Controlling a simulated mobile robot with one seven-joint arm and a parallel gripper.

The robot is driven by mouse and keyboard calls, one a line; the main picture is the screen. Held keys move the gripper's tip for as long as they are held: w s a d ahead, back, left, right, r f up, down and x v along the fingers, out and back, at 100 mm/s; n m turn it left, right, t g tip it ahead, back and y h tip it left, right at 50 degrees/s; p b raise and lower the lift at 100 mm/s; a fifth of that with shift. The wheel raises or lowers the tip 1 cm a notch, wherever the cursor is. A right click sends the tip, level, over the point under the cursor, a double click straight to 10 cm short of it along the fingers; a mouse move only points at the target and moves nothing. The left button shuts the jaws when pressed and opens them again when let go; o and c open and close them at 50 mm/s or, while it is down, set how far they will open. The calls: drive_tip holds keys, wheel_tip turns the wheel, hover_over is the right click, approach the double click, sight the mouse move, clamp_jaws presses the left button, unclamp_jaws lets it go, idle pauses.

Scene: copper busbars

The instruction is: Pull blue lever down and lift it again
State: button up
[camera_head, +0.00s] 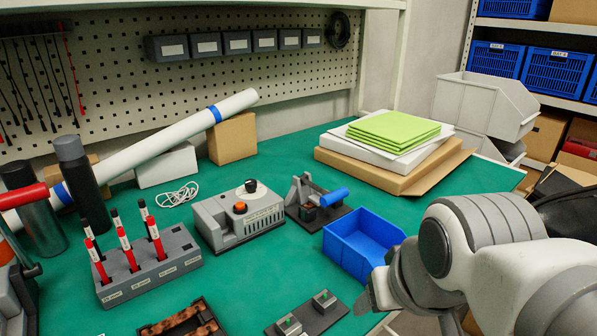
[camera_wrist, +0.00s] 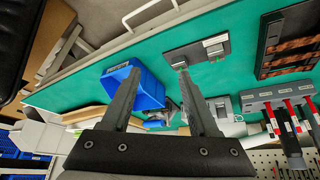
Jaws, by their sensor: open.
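The blue lever (camera_head: 334,197) is a thick blue handle on a small dark grey device (camera_head: 308,203) in the middle of the green table. It lies close to level, pointing right. In the wrist view a small blue piece that looks like the lever (camera_wrist: 155,124) shows between my fingers, partly hidden. My gripper (camera_wrist: 159,70) is open and empty, its two fingers apart. In the head view my gripper (camera_head: 376,292) is at the lower right, in front of the blue bin and clear of the lever.
A blue open bin (camera_head: 362,243) stands between my gripper and the lever. A grey control box (camera_head: 237,216) is left of the lever device. A grey plate with two blocks (camera_head: 307,315) lies at the front. A grey rack of red-and-white pens (camera_head: 150,268) stands at the left.

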drive_tip(key=g, duration=0.1)
drive_tip(key=n+t+h+p, duration=0.5)
drive_tip(key=n+h+p, duration=0.95)
drive_tip(key=n, duration=0.75)
approach(338, 195)
drive_tip(key=shift+h, duration=0.25)
drive_tip(key=b+x, duration=0.1)
drive_tip(key=x, duration=0.2)
drive_tip(key=b+x, duration=0.1)
drive_tip(key=x, duration=0.3)
drive_tip(key=w+f+b+x, duration=0.1)
drive_tip(key=x, duration=0.3)
drive_tip(key=shift+a, duration=0.25)
clamp_jaws()
drive_tip(key=shift+f, duration=0.1)
